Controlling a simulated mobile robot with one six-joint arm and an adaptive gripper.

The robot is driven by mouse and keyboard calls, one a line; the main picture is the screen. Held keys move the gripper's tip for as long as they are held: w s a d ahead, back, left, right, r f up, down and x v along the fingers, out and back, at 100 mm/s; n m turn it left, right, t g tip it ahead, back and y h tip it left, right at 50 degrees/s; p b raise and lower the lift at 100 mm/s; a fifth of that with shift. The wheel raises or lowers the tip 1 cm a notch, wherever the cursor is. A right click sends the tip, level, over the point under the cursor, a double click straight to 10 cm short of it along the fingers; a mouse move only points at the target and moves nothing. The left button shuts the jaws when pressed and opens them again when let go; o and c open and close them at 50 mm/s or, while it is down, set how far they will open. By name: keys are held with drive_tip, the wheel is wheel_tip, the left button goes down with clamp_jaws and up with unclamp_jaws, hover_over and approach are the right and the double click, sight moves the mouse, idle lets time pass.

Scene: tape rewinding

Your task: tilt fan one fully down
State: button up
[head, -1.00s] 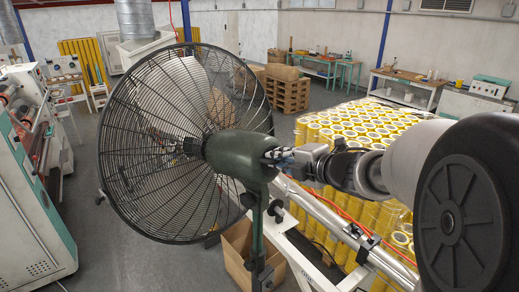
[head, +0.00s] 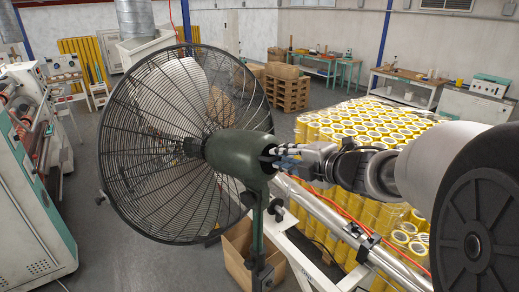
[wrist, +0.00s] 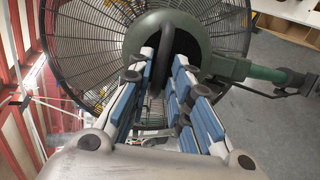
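The fan has a large black wire cage (head: 180,140) and a dark green motor housing (head: 240,157) on a green upright (head: 257,235). Its cage faces left and away from me in the head view. My gripper (head: 275,158) is at the rear end of the housing. In the wrist view, my gripper's blue-padded fingers (wrist: 164,65) stand apart, one on each side of a dark loop-like part at the back of the housing (wrist: 190,30). Whether the pads touch that part cannot be told.
A pallet of yellow tape rolls (head: 370,130) stands behind my arm. A white frame with metal rails (head: 335,225) and a cardboard box (head: 238,250) are near the fan's stand. A machine (head: 35,200) stands at the left. Floor between is clear.

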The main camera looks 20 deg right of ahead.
drive_tip(key=v, duration=0.9)
drive_tip(key=shift+s+r, duration=0.15)
drive_tip(key=shift+s, duration=0.2)
drive_tip(key=shift+d, duration=0.1)
